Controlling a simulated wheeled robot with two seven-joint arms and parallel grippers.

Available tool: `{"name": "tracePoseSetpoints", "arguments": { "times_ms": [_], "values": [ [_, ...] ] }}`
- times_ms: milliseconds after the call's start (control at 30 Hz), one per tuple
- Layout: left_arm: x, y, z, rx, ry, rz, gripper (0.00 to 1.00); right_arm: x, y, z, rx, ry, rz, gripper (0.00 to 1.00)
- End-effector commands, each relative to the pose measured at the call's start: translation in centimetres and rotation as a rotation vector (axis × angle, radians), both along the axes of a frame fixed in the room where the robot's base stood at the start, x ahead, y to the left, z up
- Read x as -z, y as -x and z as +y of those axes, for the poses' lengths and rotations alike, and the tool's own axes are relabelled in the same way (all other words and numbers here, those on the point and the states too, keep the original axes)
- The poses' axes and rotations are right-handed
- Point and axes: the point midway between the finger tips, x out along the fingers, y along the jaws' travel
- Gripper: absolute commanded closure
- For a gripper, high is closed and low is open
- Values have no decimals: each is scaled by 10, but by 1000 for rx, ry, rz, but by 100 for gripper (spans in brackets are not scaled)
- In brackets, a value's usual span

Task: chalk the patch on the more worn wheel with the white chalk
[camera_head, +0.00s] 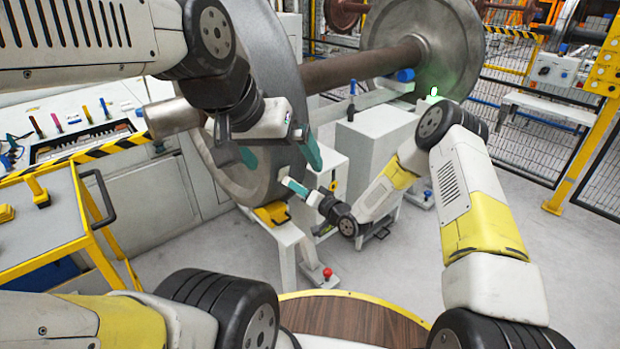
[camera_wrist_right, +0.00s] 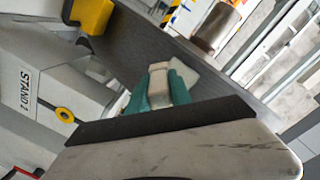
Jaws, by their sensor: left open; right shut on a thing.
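The near wheel (camera_head: 262,70) of the wheelset is a large grey disc, joined by a brown axle (camera_head: 360,66) to the far wheel (camera_head: 440,60). My right gripper (camera_head: 294,185) is at the near wheel's lower rim. In the right wrist view its teal fingers (camera_wrist_right: 160,90) are shut on the white chalk (camera_wrist_right: 158,72). A pale patch (camera_wrist_right: 202,78) shows on the wheel's dark surface (camera_wrist_right: 130,65) right beside the chalk; I cannot tell whether they touch. My left gripper (camera_head: 281,155) is open and empty, its teal fingers apart in front of the near wheel.
A bench with a tray of coloured sticks (camera_head: 82,145) stands at the left, behind a yellow-framed cart (camera_head: 50,225). A stand (camera_wrist_right: 35,85) marked STAND 2 is close to my right gripper. A yellow chock (camera_head: 271,213) sits under the near wheel. Fencing (camera_head: 530,150) closes the right.

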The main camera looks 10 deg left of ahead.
Motion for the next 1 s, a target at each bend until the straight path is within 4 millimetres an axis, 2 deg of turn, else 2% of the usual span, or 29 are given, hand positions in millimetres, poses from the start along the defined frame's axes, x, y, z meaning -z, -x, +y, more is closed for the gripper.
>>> {"name": "tracePoseSetpoints", "arguments": {
  "times_ms": [167,633,833,1000],
  "values": [
    [0,0,0,0,0,0,0,-4,0,-1,0,-1,-2,100],
    [0,0,0,0,0,0,0,-38,7,-10,1,0,-1,100],
    [0,0,0,0,0,0,0,-35,6,-9,1,0,0,100],
    [0,0,0,0,0,0,0,-20,3,-5,1,-1,1,100]
  ]
}}
